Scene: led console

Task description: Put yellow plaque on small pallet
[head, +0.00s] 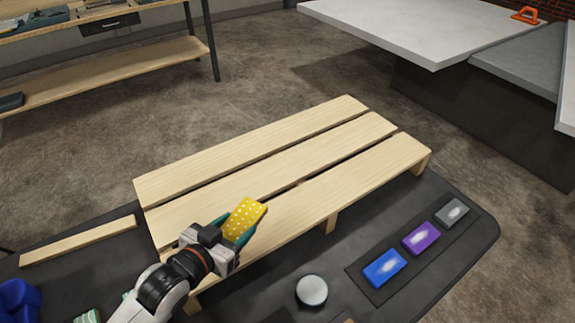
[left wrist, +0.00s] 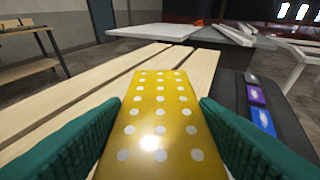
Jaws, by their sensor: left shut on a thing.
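The yellow plaque (head: 244,217) with white dots is held between the teal fingers of my left gripper (head: 240,234). It also shows in the left wrist view (left wrist: 160,125), where the left gripper (left wrist: 160,135) has one finger on each side of it. The small pallet (head: 272,163) is made of light wooden slats and stands on a dark table. The gripper and plaque appear over the pallet's near left part in the head view. Whether the plaque touches the slats cannot be told. My right gripper is not in view.
Blue (head: 384,268), purple (head: 421,238) and grey (head: 452,212) blocks lie on a dark strip right of the pallet. A round white disc (head: 311,291) is in front. A loose wooden slat (head: 78,241) lies at left. The pallet top is otherwise clear.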

